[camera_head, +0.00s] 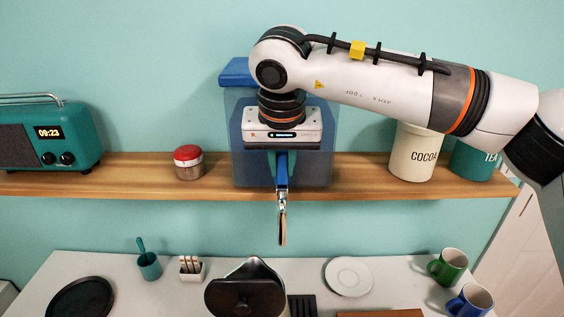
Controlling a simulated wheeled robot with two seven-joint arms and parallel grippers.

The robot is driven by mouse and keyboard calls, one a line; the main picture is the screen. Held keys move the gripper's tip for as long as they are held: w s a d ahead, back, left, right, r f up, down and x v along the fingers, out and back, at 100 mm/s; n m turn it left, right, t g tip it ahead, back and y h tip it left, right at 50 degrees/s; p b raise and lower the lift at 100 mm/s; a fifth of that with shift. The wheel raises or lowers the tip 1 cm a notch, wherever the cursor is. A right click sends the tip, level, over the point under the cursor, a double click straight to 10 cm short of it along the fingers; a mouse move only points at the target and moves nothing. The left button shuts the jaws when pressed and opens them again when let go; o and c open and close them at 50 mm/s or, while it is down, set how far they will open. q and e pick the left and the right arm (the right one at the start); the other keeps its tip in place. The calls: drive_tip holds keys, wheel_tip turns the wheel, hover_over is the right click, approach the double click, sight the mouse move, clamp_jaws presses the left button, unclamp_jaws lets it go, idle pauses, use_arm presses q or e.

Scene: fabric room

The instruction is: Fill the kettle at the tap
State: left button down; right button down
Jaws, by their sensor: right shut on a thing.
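A blue see-through water tank (243,150) with a blue lid stands on the wooden shelf. A blue tap lever (281,178) shows at its front, with a narrow metal part (282,215) hanging below. My right gripper (281,162) is in front of the tank, pointing down, and is shut on what looks like the tap lever; its body hides much of the tank. The kettle (245,297), with a dark round lid, is at the bottom edge below the tap, partly cut off. Its spout points toward the wall. My left gripper is not in view.
On the shelf (130,183) stand a radio (50,137), a red-lidded jar (189,165), a cocoa canister (415,160) and a tea canister (474,163).

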drive_tip(key=shift+r, duration=0.2)
drive_tip(key=c, duration=1.3)
unclamp_jaws()
drive_tip(key=shift+w+f, duration=0.1)
drive_tip(key=v, duration=1.2)
drive_tip(key=shift+f, duration=0.1)
